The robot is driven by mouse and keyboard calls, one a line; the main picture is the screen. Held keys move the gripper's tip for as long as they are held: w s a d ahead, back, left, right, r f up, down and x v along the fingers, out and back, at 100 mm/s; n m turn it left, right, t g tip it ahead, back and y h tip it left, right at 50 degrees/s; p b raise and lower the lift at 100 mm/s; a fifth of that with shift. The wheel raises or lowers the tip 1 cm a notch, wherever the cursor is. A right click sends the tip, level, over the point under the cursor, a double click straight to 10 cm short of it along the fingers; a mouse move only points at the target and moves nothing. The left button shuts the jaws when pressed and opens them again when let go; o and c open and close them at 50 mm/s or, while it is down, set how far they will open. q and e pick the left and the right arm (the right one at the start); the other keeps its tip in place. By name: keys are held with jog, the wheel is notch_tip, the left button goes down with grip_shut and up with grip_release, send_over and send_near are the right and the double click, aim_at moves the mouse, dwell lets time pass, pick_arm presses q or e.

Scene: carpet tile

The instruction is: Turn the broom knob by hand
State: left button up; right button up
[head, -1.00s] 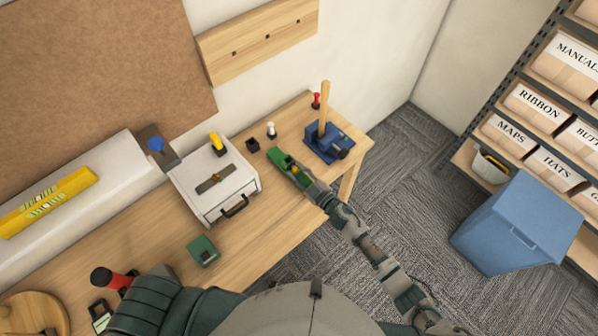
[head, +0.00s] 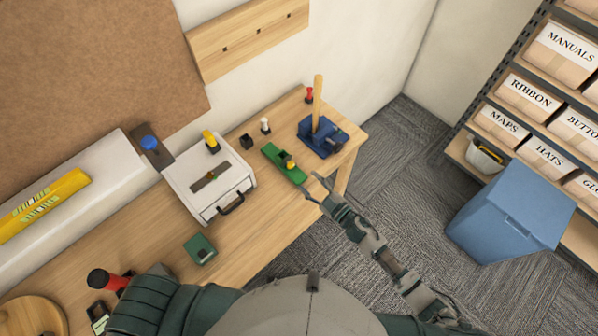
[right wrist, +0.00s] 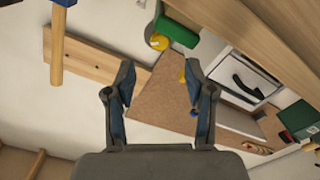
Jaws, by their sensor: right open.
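A blue block (head: 322,138) stands near the right end of the table, with a wooden handle (head: 317,98) rising upright from it and a dark round part, perhaps the knob, on its right side. In the right wrist view the wooden handle (right wrist: 57,48) and a bit of the blue block (right wrist: 62,3) show at the top left. My right gripper (head: 317,187) is open and empty, just off the table's front edge, below and apart from the blue block. Its two fingers stand apart in the right wrist view (right wrist: 159,75). My left gripper is out of view; only the arm shows.
A white box (head: 188,172), a black cube (head: 246,141), a white peg (head: 265,125) and a red peg (head: 309,95) stand nearby. A blue bin (head: 510,220) stands right.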

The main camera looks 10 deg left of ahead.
jog(key=v, duration=0.3)
